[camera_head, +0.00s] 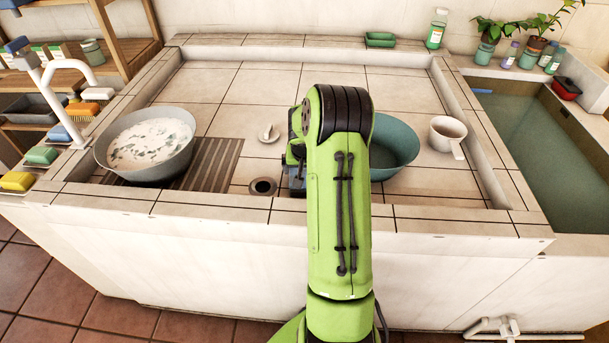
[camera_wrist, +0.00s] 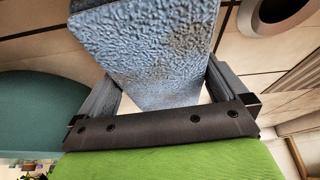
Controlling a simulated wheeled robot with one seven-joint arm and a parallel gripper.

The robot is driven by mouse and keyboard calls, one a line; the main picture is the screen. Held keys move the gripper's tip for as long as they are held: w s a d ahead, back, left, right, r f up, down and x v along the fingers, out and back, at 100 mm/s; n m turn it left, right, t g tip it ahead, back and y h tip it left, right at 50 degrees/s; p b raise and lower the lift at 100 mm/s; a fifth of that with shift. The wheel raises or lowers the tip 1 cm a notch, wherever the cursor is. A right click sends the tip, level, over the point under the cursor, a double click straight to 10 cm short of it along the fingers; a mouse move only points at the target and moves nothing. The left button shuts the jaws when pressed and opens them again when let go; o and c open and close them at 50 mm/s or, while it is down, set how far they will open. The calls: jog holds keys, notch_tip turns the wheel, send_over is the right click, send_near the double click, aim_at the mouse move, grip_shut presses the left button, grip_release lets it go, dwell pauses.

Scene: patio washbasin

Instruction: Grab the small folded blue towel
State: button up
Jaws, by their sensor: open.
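The small folded blue towel (camera_wrist: 150,45) fills the upper middle of the wrist view, a rough, light blue slab with a brownish smudge. My gripper (camera_wrist: 165,82) is open, with one finger on each side of the towel's lower part. I cannot tell whether either finger touches it. In the head view my green arm hides the towel and most of my gripper; a dark part of the gripper (camera_head: 295,168) shows left of the arm, over the tiled sink floor.
A grey basin of suds (camera_head: 150,150) stands left and a teal basin (camera_head: 395,150) stands right, close beside my arm. A white mug (camera_head: 447,135), a small white object (camera_head: 268,133) and a drain hole (camera_head: 262,187) are nearby. The raised sink edge (camera_head: 430,216) runs in front.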

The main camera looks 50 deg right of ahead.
jog(key=shift+d+f, duration=0.1)
jog(key=shift+f, duration=0.15)
jog(key=shift+r, duration=0.1)
jog(key=shift+c, duration=0.2)
jog(key=c, duration=0.7)
